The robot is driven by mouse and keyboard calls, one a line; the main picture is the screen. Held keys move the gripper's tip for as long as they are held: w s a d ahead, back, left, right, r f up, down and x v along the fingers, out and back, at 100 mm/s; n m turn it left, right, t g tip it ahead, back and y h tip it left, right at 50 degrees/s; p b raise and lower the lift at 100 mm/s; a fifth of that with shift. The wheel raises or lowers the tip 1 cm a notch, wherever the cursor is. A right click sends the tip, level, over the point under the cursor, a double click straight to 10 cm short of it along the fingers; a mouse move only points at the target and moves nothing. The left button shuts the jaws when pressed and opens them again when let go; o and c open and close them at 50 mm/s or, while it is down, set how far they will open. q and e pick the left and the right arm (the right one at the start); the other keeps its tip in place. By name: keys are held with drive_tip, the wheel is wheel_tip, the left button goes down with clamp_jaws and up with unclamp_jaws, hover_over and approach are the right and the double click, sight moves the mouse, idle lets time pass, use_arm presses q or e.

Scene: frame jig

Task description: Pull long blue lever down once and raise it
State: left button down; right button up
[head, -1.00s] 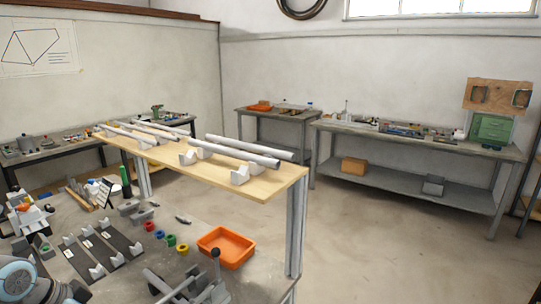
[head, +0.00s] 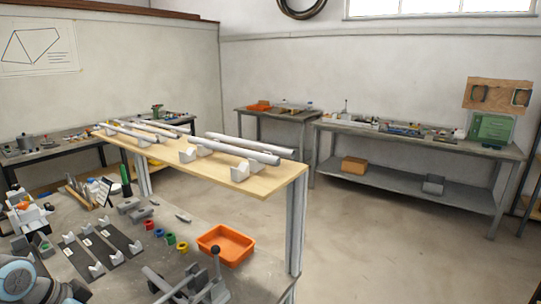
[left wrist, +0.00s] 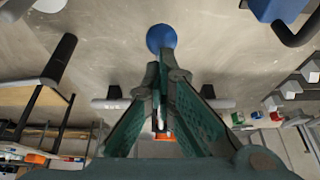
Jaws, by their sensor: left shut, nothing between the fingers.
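In the left wrist view a round blue knob (left wrist: 161,38) sits just beyond my left gripper's fingertips. A thin shaft may run behind the fingers, but they hide it, so I cannot tell how the lever is tilted. My left gripper (left wrist: 160,72) has its dark green fingers together with nothing between them. I cannot tell whether the tips touch the knob. In the head view only part of my arm shows at the lower left corner; the blue lever is not visible there. My right gripper is in neither view.
In the left wrist view a blue block (left wrist: 272,9) and a black curved handle (left wrist: 296,34) are at upper right. In the head view the bench holds an orange tray (head: 226,244), a black-knobbed clamp lever (head: 216,250) and a raised wooden shelf (head: 262,184) with tubes.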

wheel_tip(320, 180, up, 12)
drive_tip(key=p, duration=1.2)
